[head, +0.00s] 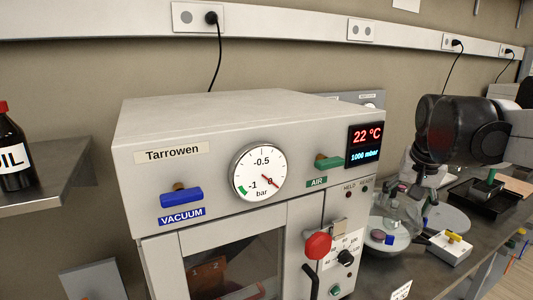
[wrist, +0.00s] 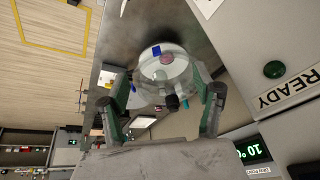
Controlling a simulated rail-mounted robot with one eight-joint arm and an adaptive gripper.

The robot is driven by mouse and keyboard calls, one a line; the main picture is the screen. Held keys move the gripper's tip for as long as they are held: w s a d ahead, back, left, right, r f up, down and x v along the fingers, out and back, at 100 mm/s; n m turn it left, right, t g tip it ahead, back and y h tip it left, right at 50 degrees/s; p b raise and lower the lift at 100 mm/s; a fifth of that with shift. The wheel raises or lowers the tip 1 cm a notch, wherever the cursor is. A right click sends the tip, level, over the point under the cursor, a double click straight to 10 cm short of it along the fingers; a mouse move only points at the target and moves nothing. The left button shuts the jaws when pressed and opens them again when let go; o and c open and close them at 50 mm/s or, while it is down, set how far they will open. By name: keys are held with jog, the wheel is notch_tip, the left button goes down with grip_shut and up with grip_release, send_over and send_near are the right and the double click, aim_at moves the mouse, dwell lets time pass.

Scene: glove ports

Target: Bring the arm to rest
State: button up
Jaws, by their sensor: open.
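My gripper (wrist: 160,96) is open and empty in the wrist view, its two green-and-grey fingers spread wide apart. A clear glass dome (wrist: 150,72) with a dark knob shows between and beyond the fingers; I cannot tell how far off it is. A blue piece and a pinkish disc show at the dome. In the head view my dark arm reaches in from the right, with the gripper (head: 426,180) low beneath it, above the bench and close to the glass dome (head: 390,212). The arm partly hides the gripper there.
The Tarrowen vacuum oven (head: 215,150) fills the middle, with a red knob (head: 318,245) jutting from its front. An oil bottle (head: 12,150) stands on the left shelf.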

jog(key=s+a+f+n+t, duration=0.1)
jog(key=s+a+f, duration=0.2)
jog(key=s, duration=0.3)
jog(key=s+a+f+n+t, duration=0.1)
jog(key=s+a+f+n, duration=0.1)
jog(key=s+a+f, duration=0.2)
jog(key=s+a+f+n+t+y, duration=0.1)
jog(key=s+a+f+n, duration=0.1)
jog(key=s+a, duration=0.3)
jog(key=s+f, duration=0.1)
jog(key=s, duration=0.3)
jog(key=shift+f, duration=0.3)
